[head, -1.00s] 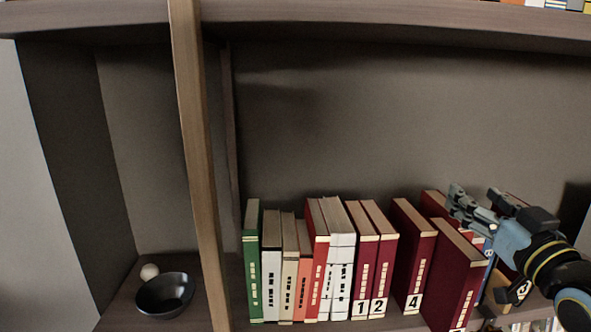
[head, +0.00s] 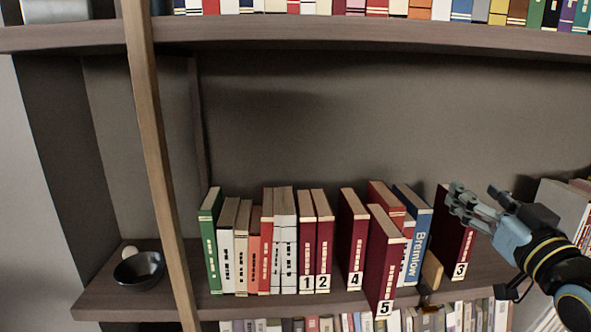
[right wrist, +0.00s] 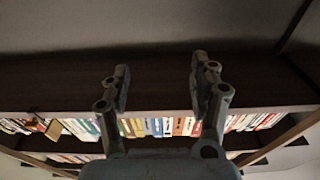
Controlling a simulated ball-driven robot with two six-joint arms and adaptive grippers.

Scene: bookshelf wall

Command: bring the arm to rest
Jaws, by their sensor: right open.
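My right gripper (head: 472,207) is in front of the right part of the middle shelf, near the dark red book marked 3 (head: 462,236), and overlaps it in the head view. Its fingers are spread with nothing between them. In the right wrist view the two fingers of the right gripper (right wrist: 160,85) stand apart, with a dark shelf board (right wrist: 60,82) and rows of books beyond. I cannot tell from the views whether the gripper touches the book. My left gripper is not in view.
Dark red books marked 1 (head: 307,240), 2 (head: 323,240), 4 (head: 352,240) and 5 (head: 385,262) stand on the shelf; book 5 juts past the edge. A blue book (head: 416,240) leans near them. A black bowl (head: 139,270) sits left of the wooden upright (head: 152,150).

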